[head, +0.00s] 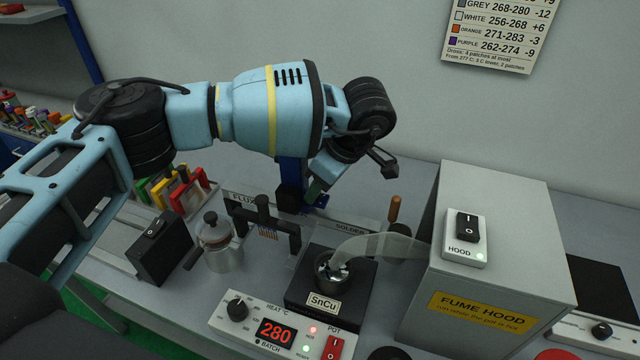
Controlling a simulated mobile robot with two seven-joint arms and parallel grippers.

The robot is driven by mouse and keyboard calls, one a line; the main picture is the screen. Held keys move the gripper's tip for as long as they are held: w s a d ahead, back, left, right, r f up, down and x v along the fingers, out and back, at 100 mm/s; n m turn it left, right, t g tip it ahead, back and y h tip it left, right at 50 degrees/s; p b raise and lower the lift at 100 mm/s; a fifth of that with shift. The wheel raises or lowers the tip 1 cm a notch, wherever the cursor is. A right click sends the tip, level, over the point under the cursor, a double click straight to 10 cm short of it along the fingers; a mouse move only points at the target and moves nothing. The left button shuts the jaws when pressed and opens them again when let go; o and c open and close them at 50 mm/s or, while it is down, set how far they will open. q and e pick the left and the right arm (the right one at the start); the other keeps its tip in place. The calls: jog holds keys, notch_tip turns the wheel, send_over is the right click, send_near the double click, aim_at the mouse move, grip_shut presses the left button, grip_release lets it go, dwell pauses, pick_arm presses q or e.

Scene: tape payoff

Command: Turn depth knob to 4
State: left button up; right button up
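My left arm comes in from the left across the bench. I see no knob clearly labelled depth. A black knob (236,309) sits on the heat controller, beside the red 280 display. Another black knob (601,330) is on a white panel at the far right; its label is unreadable. My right gripper is not in view.
The solder pot (330,302), marked SnCu, stands front centre under a clear duct leading to the grey fume hood (485,250). A glass jar (219,245) and black switch box (160,247) stand left. A settings chart (500,30) hangs on the wall.

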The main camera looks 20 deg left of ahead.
pick_arm(q)
jog(key=shift+a+f, duration=0.1)
jog(key=shift+f, duration=0.05)
jog(key=shift+c, duration=0.5)
grip_shut()
jog(key=n+g, duration=0.1)
jog(key=n, duration=0.2)
jog(key=shift+w+n+p, duration=0.15)
jog(key=shift+n+p, duration=0.15)
jog(key=n+g, duration=0.1)
jog(key=n, duration=0.1)
jog(key=shift+w+n, duration=0.1)
jog(key=shift+n, duration=0.2)
jog(key=shift+n+g+h, duration=0.3)
jog(key=shift+n+g, duration=0.1)
jog(key=shift+n, duration=0.2)
